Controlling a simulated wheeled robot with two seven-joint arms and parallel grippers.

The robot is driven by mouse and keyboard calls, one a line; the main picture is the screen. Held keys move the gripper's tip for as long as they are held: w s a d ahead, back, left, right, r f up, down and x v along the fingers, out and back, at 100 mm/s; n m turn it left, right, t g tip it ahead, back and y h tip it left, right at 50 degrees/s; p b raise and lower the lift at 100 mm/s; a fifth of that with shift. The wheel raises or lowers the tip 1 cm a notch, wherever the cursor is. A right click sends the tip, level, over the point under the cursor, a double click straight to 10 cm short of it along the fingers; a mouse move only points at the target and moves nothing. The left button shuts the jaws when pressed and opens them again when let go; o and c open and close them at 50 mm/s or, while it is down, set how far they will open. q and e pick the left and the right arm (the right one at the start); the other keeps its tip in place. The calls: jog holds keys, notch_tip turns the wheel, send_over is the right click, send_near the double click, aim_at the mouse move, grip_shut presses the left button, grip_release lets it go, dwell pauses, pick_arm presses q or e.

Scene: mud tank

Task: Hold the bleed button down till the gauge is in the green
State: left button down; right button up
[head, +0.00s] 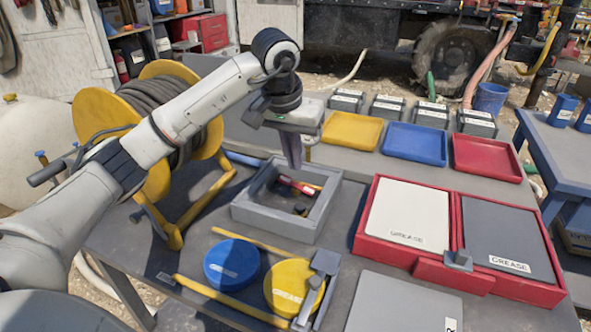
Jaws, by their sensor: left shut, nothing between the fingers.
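My left gripper (294,162) points down with its fingers together and nothing held. It is above the back part of a grey open-topped box (272,219) on the bench. Inside the box lie a red-handled item (297,186) and small dark parts; the gripper covers part of the view there, and I cannot tell whether it touches anything. I cannot make out a bleed button or a gauge with a green band in this view. My right gripper is not in view.
A red case (424,272) with two lids marked GREASE stands right of the box. Blue (231,264) and yellow (295,287) round lids lie in front. Yellow (352,131), blue (415,143) and red (487,158) trays stand behind. A yellow hose reel (93,118) is at left.

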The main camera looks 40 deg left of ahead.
aim_at(300, 205)
pick_arm(q)
jog(key=x, duration=0.8)
jog(key=s+p+x, duration=0.1)
jog(key=x, duration=0.3)
jog(key=shift+d+f, duration=0.2)
jog(key=shift+f, duration=0.15)
